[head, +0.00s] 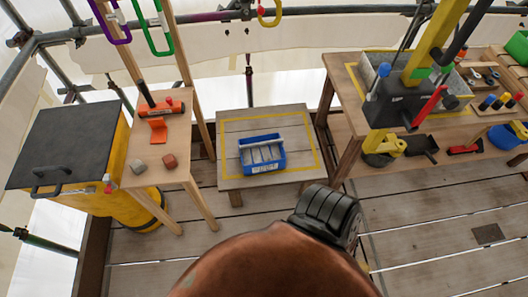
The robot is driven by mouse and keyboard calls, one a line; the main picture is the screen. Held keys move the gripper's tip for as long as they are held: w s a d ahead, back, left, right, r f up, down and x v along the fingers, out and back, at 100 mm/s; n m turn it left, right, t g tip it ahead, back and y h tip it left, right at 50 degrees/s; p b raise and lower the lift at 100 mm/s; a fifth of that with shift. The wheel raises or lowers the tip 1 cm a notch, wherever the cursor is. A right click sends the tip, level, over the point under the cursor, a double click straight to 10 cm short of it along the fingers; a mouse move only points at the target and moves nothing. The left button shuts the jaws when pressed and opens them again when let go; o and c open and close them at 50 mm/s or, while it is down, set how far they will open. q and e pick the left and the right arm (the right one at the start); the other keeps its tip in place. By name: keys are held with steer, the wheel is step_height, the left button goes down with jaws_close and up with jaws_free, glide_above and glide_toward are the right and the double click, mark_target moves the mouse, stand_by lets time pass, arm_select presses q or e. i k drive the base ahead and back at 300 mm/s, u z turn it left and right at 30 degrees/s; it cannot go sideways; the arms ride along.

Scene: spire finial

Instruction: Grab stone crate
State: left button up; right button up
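A blue crate (284,161) with pale grey pieces inside sits on a low wooden platform (232,120), within a yellow outline. A carrying bar appears to span its top. I take it as the stone crate, though the contents are too small to tell for sure. Nothing touches it from above. Neither of my grippers can be made out in the head view.
A copper-brown dome (270,265) and a black ribbed part (325,214) fill the bottom centre. A narrow wooden table (150,178) stands left of the platform, beside a black-topped yellow cabinet (65,140). A workbench (340,85) with tools stands right. Plank floor (440,215) is open at lower right.

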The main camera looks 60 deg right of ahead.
mark_target(266, 153)
steer(key=z, duration=0.65)
steer(key=i, duration=0.75)
steer(key=z, duration=1.05)
steer(key=i, duration=0.2)
steer(key=z, duration=0.15)
